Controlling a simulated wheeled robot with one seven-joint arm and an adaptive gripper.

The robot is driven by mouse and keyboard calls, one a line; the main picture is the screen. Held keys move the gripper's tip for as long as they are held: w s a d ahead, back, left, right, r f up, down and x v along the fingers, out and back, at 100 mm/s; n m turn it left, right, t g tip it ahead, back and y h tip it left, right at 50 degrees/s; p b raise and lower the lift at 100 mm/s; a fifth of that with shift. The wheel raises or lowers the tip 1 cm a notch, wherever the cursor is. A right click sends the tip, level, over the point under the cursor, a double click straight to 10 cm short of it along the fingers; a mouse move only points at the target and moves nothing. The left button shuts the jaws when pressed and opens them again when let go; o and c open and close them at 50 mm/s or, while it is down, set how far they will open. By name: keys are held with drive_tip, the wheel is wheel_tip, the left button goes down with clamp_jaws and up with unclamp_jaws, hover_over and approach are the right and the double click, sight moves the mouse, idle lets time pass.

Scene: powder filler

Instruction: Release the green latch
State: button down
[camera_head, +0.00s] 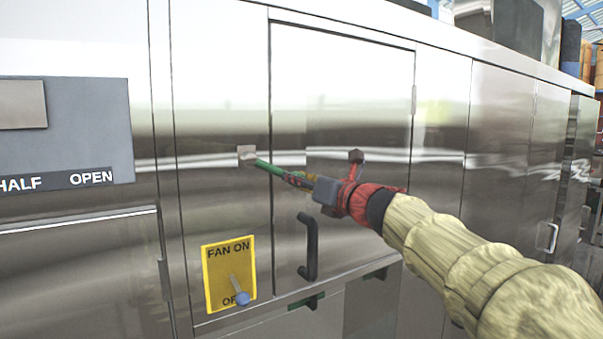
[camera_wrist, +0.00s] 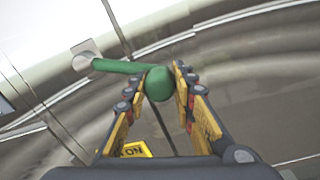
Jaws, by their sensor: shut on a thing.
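The green latch (camera_head: 268,166) is a thin green lever on a small light mount (camera_head: 246,153) at the left edge of the steel door (camera_head: 340,90). In the wrist view the lever (camera_wrist: 118,66) runs from a round pivot at the left to a green ball end (camera_wrist: 159,83). My gripper (camera_wrist: 165,86) has its two yellow fingers on either side of that ball and is shut on it. In the head view my gripper (camera_head: 290,176) reaches in from the right, and its fingers hide the latch's end. The door lies flush with the cabinet front.
A black handle (camera_head: 309,247) stands out on the door below my gripper. A yellow fan switch plate (camera_head: 229,273) with a blue-tipped toggle is at lower left. A grey panel (camera_head: 100,120) marked HALF and OPEN is further left.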

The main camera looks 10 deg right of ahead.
drive_tip(key=shift+s+a+f+m+t+h+b, duration=0.15)
drive_tip(key=shift+s+a+f+m+b, duration=0.3)
drive_tip(key=shift+a+f+m, duration=1.1)
drive_tip(key=shift+s+a+f+m+t+h+b, duration=0.1)
drive_tip(key=shift+s+a+f+m+b, duration=0.4)
drive_tip(key=shift+a+m, duration=1.8)
drive_tip(key=shift+s+a+f+m+t+h+b, duration=0.15)
drive_tip(key=shift+s+a+f+m, duration=0.75)
drive_tip(key=shift+m, duration=1.85)
drive_tip(key=shift+w+a+f, duration=0.2)
drive_tip(key=shift+w+f, duration=0.1)
drive_tip(key=shift+f, duration=0.15)
drive_tip(key=c, duration=1.9)
unclamp_jaws()
drive_tip(key=o, duration=0.4)
drive_tip(key=shift+r, duration=0.2)
drive_tip(key=shift+o, duration=0.2)
drive_tip(key=shift+s, duration=0.1)
drive_tip(key=v, duration=1.2)
